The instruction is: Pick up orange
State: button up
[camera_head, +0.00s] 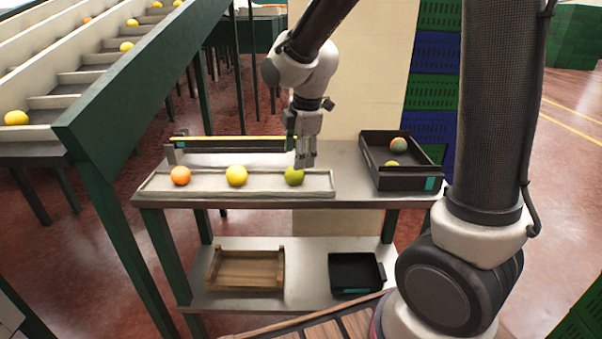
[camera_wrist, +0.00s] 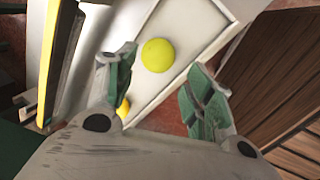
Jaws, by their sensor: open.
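Three round fruits sit in a row in a long pale tray on the upper shelf: an orange one (camera_head: 180,176) at left, a yellow one (camera_head: 236,176) in the middle and a yellow-green one (camera_head: 293,177) at right. My gripper (camera_head: 306,162) points down over the right part of the tray, close by the yellow-green fruit. In the wrist view a yellow-green fruit (camera_wrist: 157,55) shows between the open, empty fingers. A yellow-orange fruit (camera_wrist: 123,109) is partly hidden behind the left finger. Whether a finger touches any fruit is unclear.
A black crate (camera_head: 436,166) with two fruits stands right of the tray (camera_head: 325,187). A dark bar with a yellow edge (camera_head: 235,138) runs behind the tray. A wooden crate (camera_head: 220,272) and a small black bin (camera_head: 335,273) sit on the lower shelf. A sloped conveyor (camera_head: 75,88) carries fruit at left.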

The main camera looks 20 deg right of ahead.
aim_at(296, 172)
jog(key=shift+n, duration=0.4)
jog(key=shift+w+f, duration=0.1)
jog(key=shift+f, duration=0.2)
jog(key=x, duration=0.7)
jog(key=shift+w+f, duration=0.1)
jog(key=c, duration=0.7)
